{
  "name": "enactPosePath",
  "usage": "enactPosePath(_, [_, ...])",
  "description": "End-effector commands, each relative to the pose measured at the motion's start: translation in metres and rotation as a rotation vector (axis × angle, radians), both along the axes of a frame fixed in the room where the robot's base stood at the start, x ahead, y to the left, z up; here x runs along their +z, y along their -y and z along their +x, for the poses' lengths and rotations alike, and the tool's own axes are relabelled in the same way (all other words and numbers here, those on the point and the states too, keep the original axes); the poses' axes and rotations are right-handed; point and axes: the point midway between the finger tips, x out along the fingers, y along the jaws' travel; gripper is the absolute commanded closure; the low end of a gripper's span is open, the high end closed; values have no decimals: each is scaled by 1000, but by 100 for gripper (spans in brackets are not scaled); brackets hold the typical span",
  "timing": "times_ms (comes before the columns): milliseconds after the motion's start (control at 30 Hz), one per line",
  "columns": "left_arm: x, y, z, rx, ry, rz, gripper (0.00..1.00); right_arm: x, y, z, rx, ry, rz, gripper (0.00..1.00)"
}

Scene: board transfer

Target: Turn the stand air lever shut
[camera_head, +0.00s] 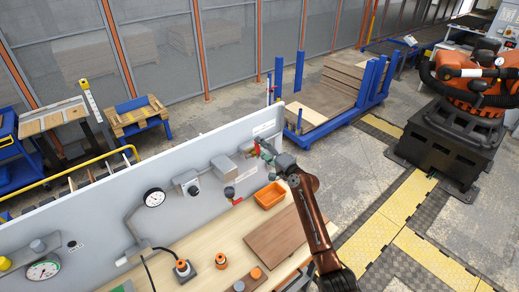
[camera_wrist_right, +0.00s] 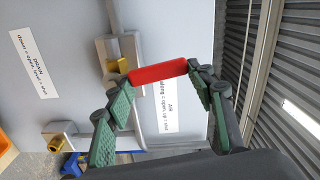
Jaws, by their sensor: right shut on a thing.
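The red air lever (camera_wrist_right: 158,74) is held between the green fingertips of my right gripper (camera_wrist_right: 160,82) in the right wrist view. The lever's left end meets a valve body (camera_wrist_right: 112,58) on the grey board. The lever points away from the valve towards the top side of the AIR label (camera_wrist_right: 168,98), which reads "along = open, up = shut". In the head view the lever (camera_head: 257,147) shows small and roughly upright near the board's far right end, with my right gripper (camera_head: 268,153) at it. My left gripper is not in view.
An orange robot (camera_head: 478,90) stands at right.

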Motion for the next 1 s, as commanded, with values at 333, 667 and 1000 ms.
enactPosePath(333, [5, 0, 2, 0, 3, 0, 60, 0, 7, 6, -1, -95, 122, 94])
enactPosePath(667, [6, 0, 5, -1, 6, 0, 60, 0, 8, 7, 0, -117, 150, 94])
enactPosePath(1000, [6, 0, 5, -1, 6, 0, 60, 0, 8, 7, 0, -117, 151, 45])
